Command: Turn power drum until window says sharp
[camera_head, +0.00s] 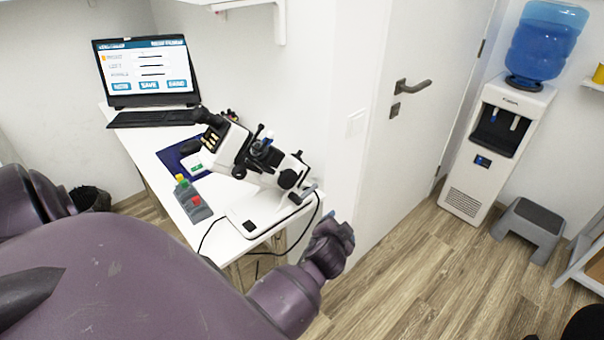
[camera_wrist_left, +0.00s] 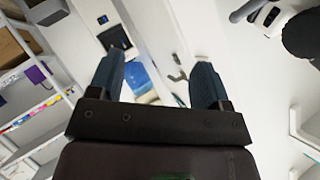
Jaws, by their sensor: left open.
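A white and black eye instrument (camera_head: 263,172) stands tilted on a white base on the desk. A round black knob (camera_head: 288,179) on its side may be the power drum; I cannot be sure. My left gripper (camera_head: 342,231) is in front of the desk's right end, apart from the instrument. In the left wrist view, the left gripper (camera_wrist_left: 158,66) is open and empty. My right gripper is not visible.
A laptop (camera_head: 148,72) is open at the desk's far end. A grey button box (camera_head: 194,203) sits near the white desk's (camera_head: 147,150) front edge. A door handle (camera_head: 412,87), water cooler (camera_head: 492,145) and step stool (camera_head: 530,228) are to the right. Floor between is clear.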

